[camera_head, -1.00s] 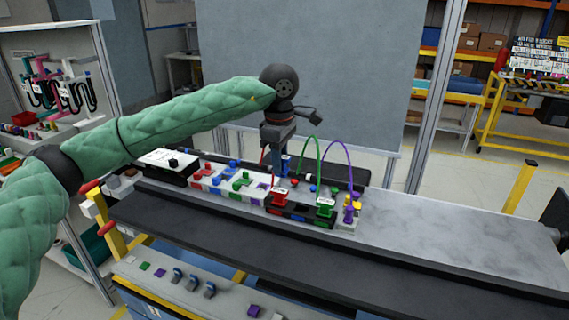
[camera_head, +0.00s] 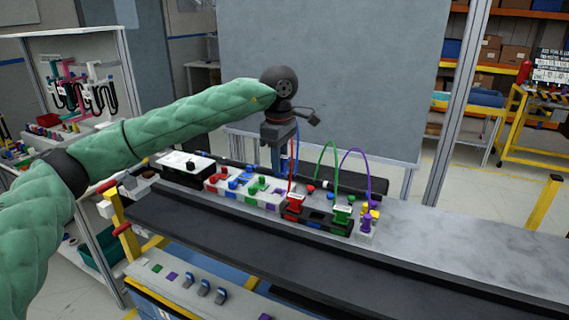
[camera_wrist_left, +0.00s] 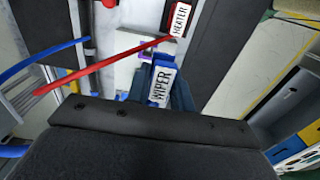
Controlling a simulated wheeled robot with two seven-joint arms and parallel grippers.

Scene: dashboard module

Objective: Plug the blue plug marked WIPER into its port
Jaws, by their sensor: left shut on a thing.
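The blue plug marked WIPER (camera_wrist_left: 161,84) is between the fingers of my left gripper (camera_head: 277,158), with its label facing the wrist camera. The gripper is shut on it and points down above the row of modules. In the head view the plug is hard to make out. A blue cable (camera_head: 297,150) rises to the right of the gripper. The black port block (camera_head: 318,232) sits on the bench below and right of the gripper, with a blue mark between its red and green parts. My right gripper is not in view.
The red HEATER plug (camera_head: 293,204) and green plug (camera_head: 342,213) stand in the black block, with arched cables. A purple plug (camera_head: 366,223) stands to the right. A white module with coloured parts (camera_head: 245,190) is on the left. The grey bench top (camera_head: 450,240) is clear at right.

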